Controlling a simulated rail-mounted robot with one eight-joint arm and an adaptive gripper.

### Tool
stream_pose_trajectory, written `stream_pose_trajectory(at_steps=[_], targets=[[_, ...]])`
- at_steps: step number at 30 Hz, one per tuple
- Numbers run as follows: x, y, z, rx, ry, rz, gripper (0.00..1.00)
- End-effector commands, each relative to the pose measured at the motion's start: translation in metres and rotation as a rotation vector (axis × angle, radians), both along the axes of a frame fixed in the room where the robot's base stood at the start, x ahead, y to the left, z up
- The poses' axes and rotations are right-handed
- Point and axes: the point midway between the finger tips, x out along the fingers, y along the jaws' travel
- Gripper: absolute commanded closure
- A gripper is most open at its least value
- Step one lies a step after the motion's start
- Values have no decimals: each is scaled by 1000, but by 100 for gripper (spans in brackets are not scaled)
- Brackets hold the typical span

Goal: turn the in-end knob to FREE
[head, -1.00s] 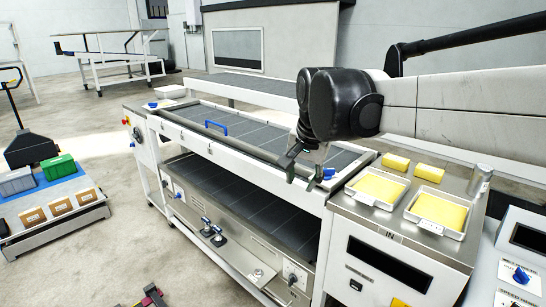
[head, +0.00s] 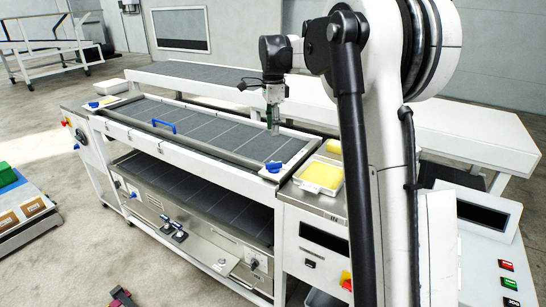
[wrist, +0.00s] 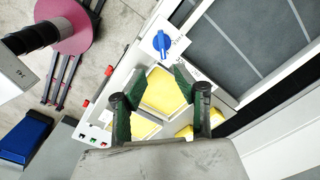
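The in-end knob (head: 273,167) is blue and sits on a white plate at the right end of the long grey bed, beside the IN section. In the wrist view the knob (wrist: 162,42) lies just beyond the fingertips, its bar running roughly up and down the picture. Small lettering beside it is too small to read. My gripper (head: 273,128) hangs fingers down over the bed, behind and above the knob and apart from it. In the wrist view my gripper (wrist: 158,74) has its green-padded fingers spread, with nothing held between them.
Yellow slabs in a tray (head: 322,176) lie right of the knob. A blue handle (head: 164,125) stands on the bed's frame, and another blue knob (head: 93,104) is at the far left end. A control panel with red and green buttons (head: 506,265) is at the right.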

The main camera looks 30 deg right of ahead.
Motion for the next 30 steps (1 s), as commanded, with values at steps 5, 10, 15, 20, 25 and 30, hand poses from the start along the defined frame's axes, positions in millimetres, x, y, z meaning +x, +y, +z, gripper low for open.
stream_pose_trajectory(at_steps=[5,10,15,20,25,30], targets=[[6,-6,-5,4,11,-36,71],[5,-6,-23,3,12,-36,71],[6,-6,-53,3,12,-35,71],[5,-5,-83,3,12,-34,71],[5,-5,-112,3,11,-34,71],[5,-5,-131,3,11,-34,71]])
